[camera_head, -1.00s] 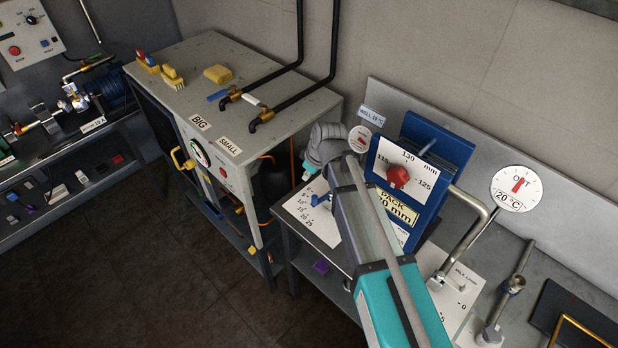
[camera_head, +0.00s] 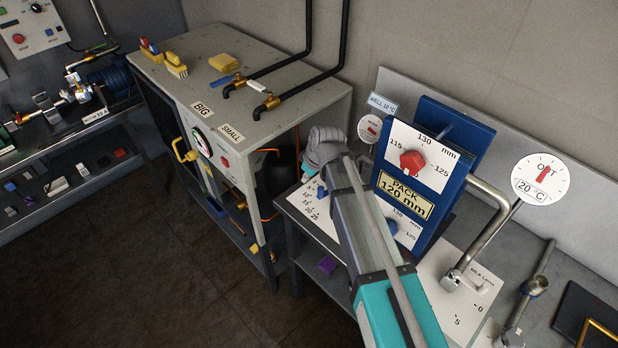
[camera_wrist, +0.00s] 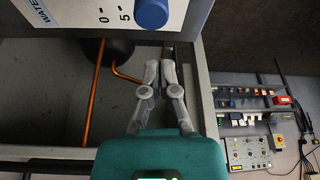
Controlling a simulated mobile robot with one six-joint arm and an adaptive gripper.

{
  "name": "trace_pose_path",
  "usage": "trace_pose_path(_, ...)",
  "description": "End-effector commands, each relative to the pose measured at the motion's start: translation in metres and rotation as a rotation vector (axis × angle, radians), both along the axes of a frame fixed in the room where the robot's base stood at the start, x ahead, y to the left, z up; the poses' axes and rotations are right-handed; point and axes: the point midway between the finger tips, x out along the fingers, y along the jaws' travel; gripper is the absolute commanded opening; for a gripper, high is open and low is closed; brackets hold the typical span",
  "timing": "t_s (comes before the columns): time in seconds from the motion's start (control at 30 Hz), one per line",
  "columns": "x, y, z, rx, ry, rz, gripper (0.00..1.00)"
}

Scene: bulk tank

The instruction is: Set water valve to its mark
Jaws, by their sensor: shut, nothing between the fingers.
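The water valve is a blue round knob (camera_wrist: 152,12) on a white scale plate (camera_wrist: 110,14) marked "WATER", 0 and 5, at the top of the wrist view. In the head view the blue knob (camera_head: 321,191) shows small on its white plate (camera_head: 297,205), with marks including 15, 20 and 25, just left of my arm. My gripper (camera_wrist: 164,66) is shut and empty. In the wrist view its fingertips are below the plate's edge, apart from the knob. In the head view my forearm and wrist hide the fingers. The mark to set is not clear.
A blue stand (camera_head: 464,150) with a red knob (camera_head: 412,161) and a "PACK 120 mm" label rises right of my arm. A grey cabinet (camera_head: 293,107) with black pipes is at left. Dark floor lies free in front.

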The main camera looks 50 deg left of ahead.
Motion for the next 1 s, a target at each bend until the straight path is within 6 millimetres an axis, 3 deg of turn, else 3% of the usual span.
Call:
trace_pose_path(0.17,0.0,0.005,-0.018,0.0,0.0,0.0,0.0)
trace_pose_path(0.3,0.001,-0.016,-0.013,0.0,0.001,-0.002,0.0)
trace_pose_path(0.5,0.004,-0.031,-0.013,0.0,0.0,-0.001,0.0)
trace_pose_path(1.0,0.005,-0.036,-0.013,0.0,0.0,0.0,0.0)
